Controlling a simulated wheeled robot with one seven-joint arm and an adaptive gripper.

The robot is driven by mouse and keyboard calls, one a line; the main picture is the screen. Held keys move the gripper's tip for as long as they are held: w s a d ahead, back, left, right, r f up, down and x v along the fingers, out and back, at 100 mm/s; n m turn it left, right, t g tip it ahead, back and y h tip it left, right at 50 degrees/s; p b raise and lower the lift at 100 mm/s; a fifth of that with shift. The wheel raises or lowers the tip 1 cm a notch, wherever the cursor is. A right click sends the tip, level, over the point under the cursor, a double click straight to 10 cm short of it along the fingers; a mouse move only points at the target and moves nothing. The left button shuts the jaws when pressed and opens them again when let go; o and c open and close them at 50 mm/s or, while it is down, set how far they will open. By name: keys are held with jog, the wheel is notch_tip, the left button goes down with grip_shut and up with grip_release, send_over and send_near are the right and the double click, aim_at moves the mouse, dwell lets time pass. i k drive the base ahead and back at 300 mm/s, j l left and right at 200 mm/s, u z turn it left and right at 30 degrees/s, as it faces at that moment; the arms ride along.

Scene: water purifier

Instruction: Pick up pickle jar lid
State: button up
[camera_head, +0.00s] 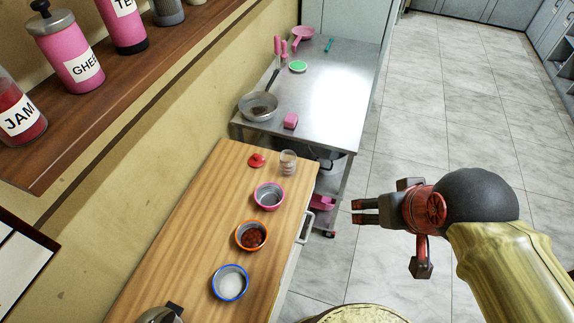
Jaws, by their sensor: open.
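A small red lid with a raised knob (257,160) lies on the wooden counter (200,210) near its far end. It looks like the pickle jar lid, though no label shows on it. A small clear jar (288,163) stands just right of it. My gripper (357,212) is open and empty. It is right of the counter in the picture, over the tiled floor, with its fingers pointing left and apart from the lid.
Pink (268,196), orange (252,236) and blue (230,282) rimmed bowls stand along the counter. A steel table (335,85) beyond holds a pan (258,106) and a pink block (290,120). A shelf (110,90) with jars overhangs at upper left. The floor at right is clear.

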aim_at(257, 160)
jog(key=i+l, duration=0.15)
jog(key=i, duration=0.15)
jog(key=i+l, duration=0.1)
jog(key=i, duration=0.15)
jog(key=i+l+u, duration=0.1)
jog(key=u, duration=0.25)
jog(key=i+l+u, duration=0.4)
jog(key=u, duration=0.85)
jog(key=i+l, duration=0.05)
